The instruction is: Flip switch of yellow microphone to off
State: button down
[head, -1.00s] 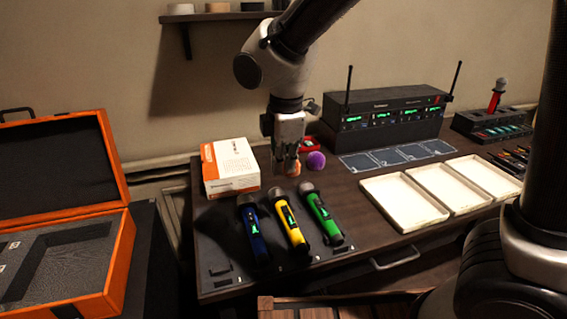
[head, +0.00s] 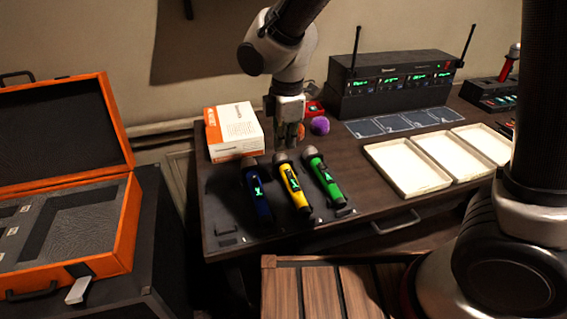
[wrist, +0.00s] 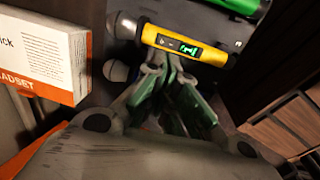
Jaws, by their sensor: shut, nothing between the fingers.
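The yellow microphone (head: 293,188) lies on the desk between a blue microphone (head: 257,190) on its left and a green microphone (head: 324,180) on its right. All three show a small green lit display. In the wrist view the yellow microphone (wrist: 185,45) lies across the top, with a dark panel beside its green display. My gripper (head: 290,143) is above the desk near the microphone heads. In the wrist view my gripper (wrist: 165,68) is shut and empty, its fingertips close to the yellow body; contact cannot be told. Its fingers hide most of the blue microphone there.
A white and orange box (head: 233,132) stands left of my gripper. A purple ball (head: 319,125) is behind it to the right. White trays (head: 408,168) and a receiver rack (head: 392,90) are at the right. An open orange case (head: 70,250) is at the left.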

aim_at(289, 172)
jog(key=f, duration=0.5)
jog(key=w+f, duration=0.1)
jog(key=f, duration=0.2)
jog(key=shift+a+f, duration=0.1)
jog(key=shift+w+f, duration=0.1)
jog(key=shift+f, duration=0.25)
jog(key=shift+s+d+r, duration=0.1)
jog(key=shift+s+d, duration=0.1)
jog(key=shift+s, duration=0.65)
